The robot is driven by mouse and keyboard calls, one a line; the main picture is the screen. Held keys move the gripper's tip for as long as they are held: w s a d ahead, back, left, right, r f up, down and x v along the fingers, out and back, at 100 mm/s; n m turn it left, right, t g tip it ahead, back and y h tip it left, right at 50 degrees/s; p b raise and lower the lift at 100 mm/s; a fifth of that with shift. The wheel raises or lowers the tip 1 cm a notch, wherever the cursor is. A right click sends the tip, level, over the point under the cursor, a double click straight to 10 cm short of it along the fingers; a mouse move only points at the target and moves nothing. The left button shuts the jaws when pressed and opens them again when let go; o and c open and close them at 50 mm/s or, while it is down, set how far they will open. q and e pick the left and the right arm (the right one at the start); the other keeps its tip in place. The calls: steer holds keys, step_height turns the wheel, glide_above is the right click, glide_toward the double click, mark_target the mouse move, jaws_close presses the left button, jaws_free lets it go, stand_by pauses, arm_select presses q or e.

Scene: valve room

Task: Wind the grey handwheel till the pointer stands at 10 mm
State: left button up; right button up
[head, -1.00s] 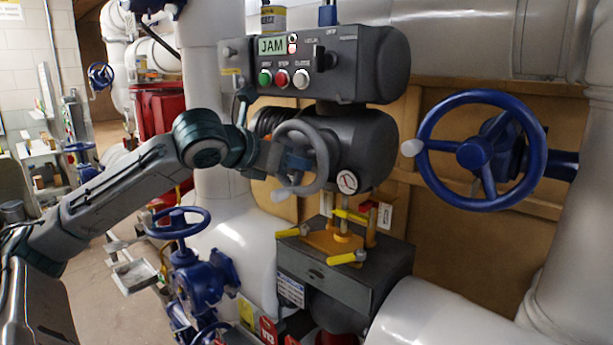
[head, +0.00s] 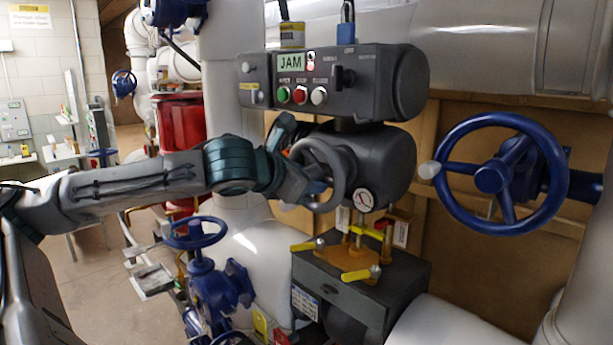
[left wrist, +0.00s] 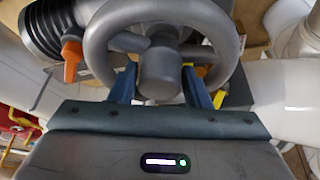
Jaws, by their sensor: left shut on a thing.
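The grey handwheel (head: 338,172) stands on the left face of a dark actuator body (head: 385,165). My left gripper (head: 316,189) is at the wheel's middle, shut on part of it. In the left wrist view the two fingers (left wrist: 160,88) flank a grey cylindrical part at the wheel's centre, with the rim (left wrist: 96,45) arching above. Exactly which part is pinched is hard to tell. A small white round dial (head: 363,201) with a red mark sits below the actuator; its reading is too small to tell. A pale scale plate (head: 400,233) stands below right. My right gripper is not in view.
The control box (head: 345,85) above reads JAM and has green, red and white buttons. A large blue handwheel (head: 491,180) is at right, a smaller one (head: 195,232) at lower left.

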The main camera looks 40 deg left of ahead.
arm_select(q)
steer(key=shift+f, duration=0.1)
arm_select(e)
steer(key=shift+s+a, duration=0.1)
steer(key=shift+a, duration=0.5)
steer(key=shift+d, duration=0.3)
arm_select(q)
steer(key=o, duration=1)
steer(key=shift+d, duration=0.1)
steer(key=shift+c, duration=0.2)
steer(key=o, duration=0.3)
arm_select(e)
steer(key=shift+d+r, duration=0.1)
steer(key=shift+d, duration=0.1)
